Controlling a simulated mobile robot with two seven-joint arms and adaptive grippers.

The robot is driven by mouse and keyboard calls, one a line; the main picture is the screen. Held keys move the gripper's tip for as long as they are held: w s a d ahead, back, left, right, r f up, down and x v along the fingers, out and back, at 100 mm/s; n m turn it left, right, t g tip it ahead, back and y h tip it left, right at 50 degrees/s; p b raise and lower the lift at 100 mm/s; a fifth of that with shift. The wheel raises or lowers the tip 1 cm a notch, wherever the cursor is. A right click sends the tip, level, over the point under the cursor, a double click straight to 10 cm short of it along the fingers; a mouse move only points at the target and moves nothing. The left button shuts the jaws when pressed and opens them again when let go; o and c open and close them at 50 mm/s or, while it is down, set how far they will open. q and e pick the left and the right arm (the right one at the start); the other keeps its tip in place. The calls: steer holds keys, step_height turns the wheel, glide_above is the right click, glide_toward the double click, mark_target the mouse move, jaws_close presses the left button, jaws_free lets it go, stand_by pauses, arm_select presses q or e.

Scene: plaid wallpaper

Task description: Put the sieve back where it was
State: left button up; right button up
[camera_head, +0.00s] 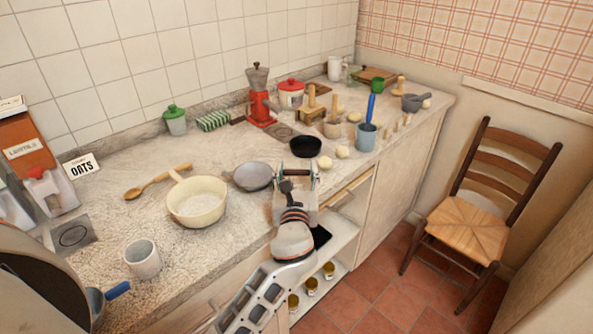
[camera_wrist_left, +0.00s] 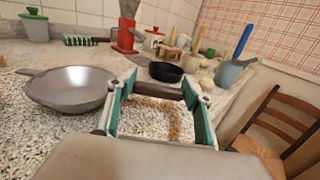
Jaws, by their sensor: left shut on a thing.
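My left gripper (camera_head: 298,176) is over the front part of the counter, with its two green-padded fingers apart around a dark bar (camera_wrist_left: 158,90). The bar lies crosswise between the fingertips and looks like a handle; what it belongs to is unclear. In the wrist view the gripper (camera_wrist_left: 158,104) is just right of a shallow grey bowl-shaped pan (camera_wrist_left: 70,92), which also shows in the head view (camera_head: 254,176). I cannot tell for sure which thing is the sieve. My right gripper is not in view.
A black pan (camera_head: 305,147) is just behind the gripper. A cream pot (camera_head: 196,203) and a white mug (camera_head: 143,259) stand to the left. A brown granular strip (camera_wrist_left: 174,122) shows on the counter. A chair (camera_head: 468,220) stands right.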

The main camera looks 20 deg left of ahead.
arm_select(q)
steer(key=shift+s+f, duration=0.1)
steer(key=shift+f, duration=0.75)
steer(key=o, duration=1.4)
steer(key=shift+d, duration=0.1)
steer(key=shift+s+f, duration=0.1)
steer(key=shift+s, duration=0.05)
steer(key=shift+s+d, duration=0.2)
steer(key=s, duration=0.2)
steer(key=s+d+r, duration=0.1)
steer(key=s, duration=0.1)
steer(key=s+d, duration=0.1)
steer(key=s, duration=0.1)
steer(key=shift+s+d+r, duration=0.25)
steer(key=shift+s+r, duration=0.05)
steer(key=shift+r, duration=0.05)
